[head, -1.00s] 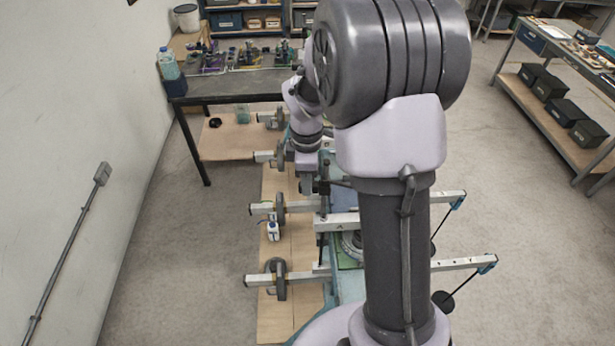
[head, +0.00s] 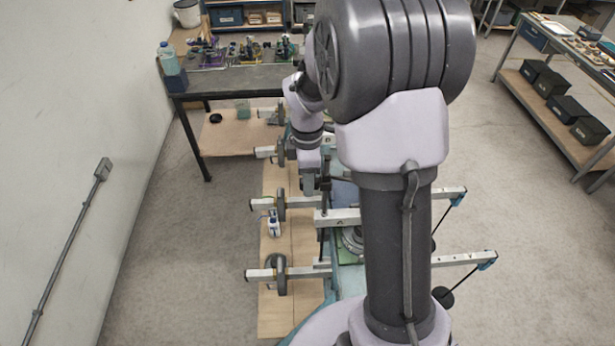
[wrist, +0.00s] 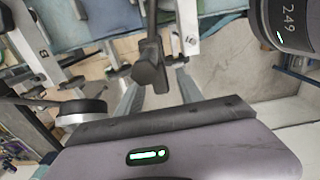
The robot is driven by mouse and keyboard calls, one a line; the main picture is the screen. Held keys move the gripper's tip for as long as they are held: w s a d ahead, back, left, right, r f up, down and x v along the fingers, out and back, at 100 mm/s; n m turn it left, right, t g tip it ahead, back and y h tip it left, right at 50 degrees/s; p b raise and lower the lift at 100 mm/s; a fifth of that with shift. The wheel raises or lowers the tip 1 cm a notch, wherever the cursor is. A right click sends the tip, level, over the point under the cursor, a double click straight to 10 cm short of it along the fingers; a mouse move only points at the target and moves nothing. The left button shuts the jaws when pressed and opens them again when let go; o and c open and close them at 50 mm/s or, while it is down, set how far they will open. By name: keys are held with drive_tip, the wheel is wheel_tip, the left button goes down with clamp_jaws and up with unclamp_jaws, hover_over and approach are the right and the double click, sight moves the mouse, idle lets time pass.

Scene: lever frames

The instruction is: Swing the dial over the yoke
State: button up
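A round grey dial-like part (head: 352,238) sits on the green-topped bench, partly hidden behind my arm column. White lever beams marked with letters lie across the bench; one (head: 342,217) passes just by that part. I cannot tell which piece is the yoke. My gripper (head: 309,186) points down above the bench, left of my column and beyond the round part; its fingers are too small to read. In the wrist view, a dark stem with a blocky end (wrist: 150,68) hangs in the middle, and a beam marked B (wrist: 40,55) lies at left.
Dark round weights (head: 279,277) sit on the beams' left ends. A small white device (head: 274,226) is near one. Dark rods with round ends (head: 443,297) hang at right. A dark table (head: 230,86) with small parts stands behind.

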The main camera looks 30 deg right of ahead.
wheel_tip(320, 180, up, 18)
drive_tip(key=shift+f, duration=0.25)
idle(0.4)
drive_tip(key=s+a+f+m+t+b, duration=0.2)
drive_tip(key=s+a+f+m+b, duration=0.2)
drive_tip(key=f+b, duration=0.9)
drive_tip(key=s+a+f+m+t+y+b, duration=0.1)
drive_tip(key=s+a+f+m+b, duration=0.4)
drive_tip(key=f+b, duration=0.9)
drive_tip(key=s+a+f+m+t+y+b, duration=0.1)
drive_tip(key=s+a+f+m+b, duration=0.4)
drive_tip(key=f+b, duration=0.9)
drive_tip(key=s+m+t, duration=0.1)
drive_tip(key=s+m, duration=0.2)
drive_tip(key=s, duration=0.2)
drive_tip(key=shift+m+t, duration=0.4)
drive_tip(key=shift+s, duration=0.1)
